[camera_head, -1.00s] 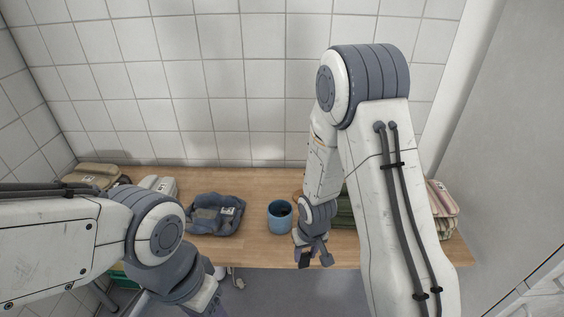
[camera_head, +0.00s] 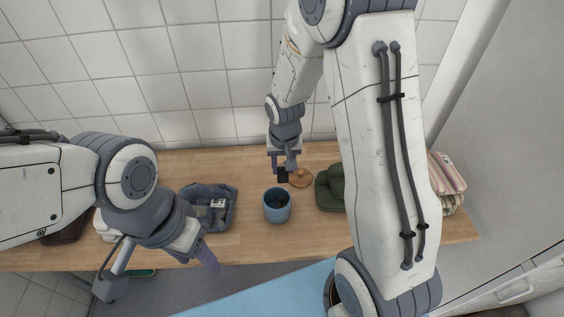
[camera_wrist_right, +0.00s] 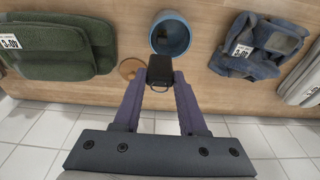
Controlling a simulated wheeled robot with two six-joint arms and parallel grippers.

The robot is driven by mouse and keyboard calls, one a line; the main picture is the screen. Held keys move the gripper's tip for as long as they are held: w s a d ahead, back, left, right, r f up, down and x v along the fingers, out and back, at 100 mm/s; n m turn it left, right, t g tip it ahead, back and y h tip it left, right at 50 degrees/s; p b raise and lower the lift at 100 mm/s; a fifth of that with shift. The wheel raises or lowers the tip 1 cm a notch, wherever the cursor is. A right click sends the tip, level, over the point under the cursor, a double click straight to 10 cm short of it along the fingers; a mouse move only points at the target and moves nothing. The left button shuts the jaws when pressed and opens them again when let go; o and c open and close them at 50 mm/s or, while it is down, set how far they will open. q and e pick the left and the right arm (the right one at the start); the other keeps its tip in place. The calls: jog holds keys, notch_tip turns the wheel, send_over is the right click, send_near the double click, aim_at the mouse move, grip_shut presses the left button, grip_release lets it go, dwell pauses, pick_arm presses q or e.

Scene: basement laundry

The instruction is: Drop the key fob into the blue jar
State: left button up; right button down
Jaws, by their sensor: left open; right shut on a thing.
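The blue jar (camera_head: 277,215) stands upright and open on the wooden table; in the right wrist view (camera_wrist_right: 186,48) its dark inside shows. My right gripper (camera_head: 283,166) is shut on the black key fob (camera_head: 283,176), which hangs from the fingertips behind the jar in the head view. In the right wrist view the fob (camera_wrist_right: 160,68) sits between the fingertips (camera_wrist_right: 160,78), close beside the jar's rim in the picture. Its exact height is hard to tell. My left gripper (camera_head: 207,256) is open and empty at the table's front edge.
A round wooden lid (camera_head: 303,178) lies right of the fob. Folded dark green cloth (camera_head: 329,188) is right of the jar, with striped towels (camera_head: 449,180) beyond. Folded blue jeans (camera_head: 210,204) with a tag lie to the left. A tiled wall (camera_head: 200,60) stands behind.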

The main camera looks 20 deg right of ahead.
aim_at(283, 174)
notch_tip(283, 174, down, 5)
jog(key=b, duration=0.3)
jog(key=shift+f+b, duration=0.1)
jog(key=shift+b, duration=0.25)
jog(key=shift+c, duration=1.9)
grip_release()
jog(key=shift+r, duration=0.2)
notch_tip(283, 174, up, 10)
jog(key=s, duration=0.1)
jog(key=shift+s+a, duration=0.25)
